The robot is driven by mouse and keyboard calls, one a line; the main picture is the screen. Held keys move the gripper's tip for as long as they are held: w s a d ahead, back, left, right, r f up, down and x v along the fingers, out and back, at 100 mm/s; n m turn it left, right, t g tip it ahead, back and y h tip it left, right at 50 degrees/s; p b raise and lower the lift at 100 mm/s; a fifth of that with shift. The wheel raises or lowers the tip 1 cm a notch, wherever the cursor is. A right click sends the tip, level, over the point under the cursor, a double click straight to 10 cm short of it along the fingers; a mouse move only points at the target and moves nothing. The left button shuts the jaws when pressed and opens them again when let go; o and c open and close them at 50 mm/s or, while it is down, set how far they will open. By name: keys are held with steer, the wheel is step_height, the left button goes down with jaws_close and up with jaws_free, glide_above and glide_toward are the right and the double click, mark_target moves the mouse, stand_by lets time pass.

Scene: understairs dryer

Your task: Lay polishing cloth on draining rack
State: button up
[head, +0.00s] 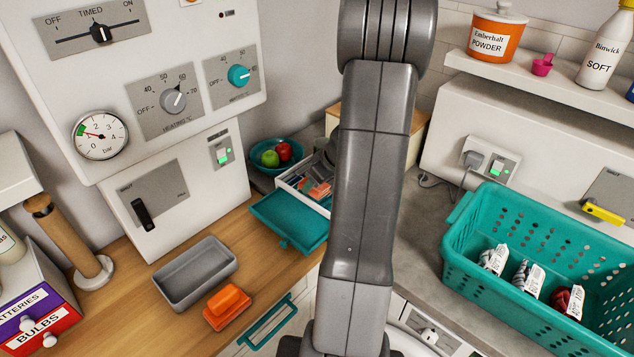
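I cannot pick out a polishing cloth or a draining rack for certain. A white open box (291,181) at the back holds small orange and grey-blue items.
A grey empty tray (196,273) sits beside the orange item. A teal bowl (262,167) holds fruit. A wooden post (68,238) and labelled drawers (38,318) stand left. A teal perforated basket (470,267) with several packets fills the right. A shelf (540,77) overhangs it.

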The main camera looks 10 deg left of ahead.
steer(key=shift+f, duration=0.55)
steer(key=o, duration=1)
steer(key=shift+o, duration=0.2)
steer(key=shift+r, duration=0.15)
steer(key=shift+r, duration=0.25)
steer(key=p+v, duration=0.2)
steer(key=v, duration=1)
steer(key=shift+r+p, duration=0.25)
steer(key=shift+p, duration=0.15)
